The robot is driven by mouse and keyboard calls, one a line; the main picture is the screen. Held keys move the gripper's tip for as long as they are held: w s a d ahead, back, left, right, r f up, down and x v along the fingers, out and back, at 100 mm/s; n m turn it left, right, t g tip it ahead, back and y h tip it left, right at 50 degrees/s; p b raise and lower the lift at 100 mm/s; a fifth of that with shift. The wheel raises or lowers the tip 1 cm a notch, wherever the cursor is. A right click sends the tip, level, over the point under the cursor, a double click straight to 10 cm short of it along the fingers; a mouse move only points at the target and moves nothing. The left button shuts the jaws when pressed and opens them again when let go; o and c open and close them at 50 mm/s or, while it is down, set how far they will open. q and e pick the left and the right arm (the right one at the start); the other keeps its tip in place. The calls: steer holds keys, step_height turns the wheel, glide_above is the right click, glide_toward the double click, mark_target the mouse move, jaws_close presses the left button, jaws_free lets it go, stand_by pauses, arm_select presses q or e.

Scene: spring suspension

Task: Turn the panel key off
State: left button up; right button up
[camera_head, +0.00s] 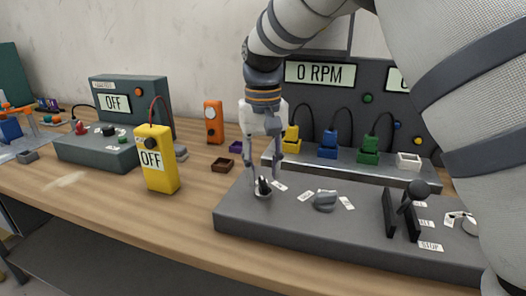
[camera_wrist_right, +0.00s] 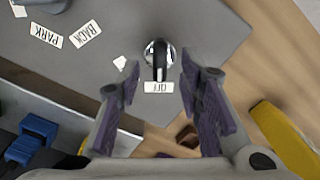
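The panel key (camera_head: 263,187) is a small dark handle on a round silver base at the left end of the grey control panel (camera_head: 235,213). In the right wrist view the key (camera_wrist_right: 160,60) lies between the fingers' lines, its dark bar running toward the OFF label (camera_wrist_right: 158,87). My right gripper (camera_head: 265,176) points down over the key. Its fingers (camera_wrist_right: 157,90) are apart, one on each side, with a visible gap to the key in the right wrist view. Nothing is held. My left gripper is not in view.
The panel also bears a grey knob (camera_head: 325,200) and a black lever (camera_head: 416,190). Behind stand yellow, blue and green plugs (camera_head: 368,150) and a 0 RPM display (camera_head: 320,73). A yellow OFF box (camera_head: 160,165) and brown tray (camera_head: 222,165) stand left.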

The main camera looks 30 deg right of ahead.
mark_target(263, 180)
step_height(263, 180, up, 10)
steer(key=shift+f, duration=0.2)
